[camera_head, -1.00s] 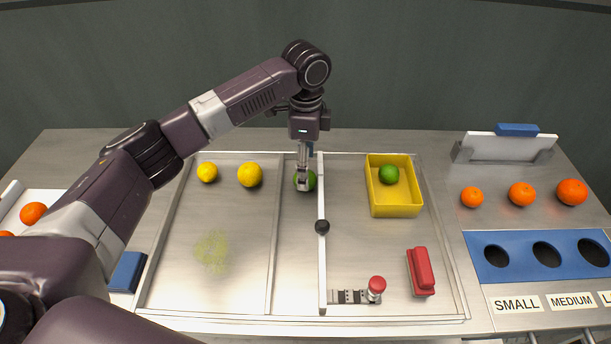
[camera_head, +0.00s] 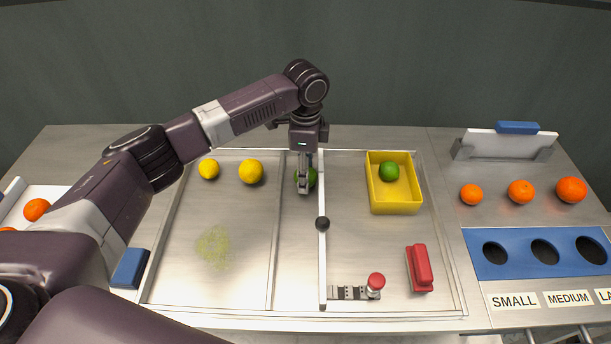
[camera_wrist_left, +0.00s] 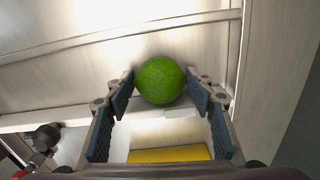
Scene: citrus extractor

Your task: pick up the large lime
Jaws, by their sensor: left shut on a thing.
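A green lime (camera_head: 312,177) is at the back of the middle section of the metal tray, just left of the white divider bar. My left gripper (camera_head: 304,187) reaches down over it and partly hides it. In the left wrist view the lime (camera_wrist_left: 160,81) sits between the two blue-padded fingertips of my left gripper (camera_wrist_left: 161,86), which is shut on it. I cannot tell whether the lime is clear of the tray. A second green lime (camera_head: 389,172) lies in the yellow bin (camera_head: 396,207). My right gripper is out of view.
The white divider bar (camera_head: 322,265) with a black knob (camera_head: 322,223) stands close beside the gripper. Two yellow lemons (camera_head: 251,172) lie to the left. A red block (camera_head: 419,269) and red-topped knob (camera_head: 376,281) are in front. Several oranges (camera_head: 521,191) lie at right.

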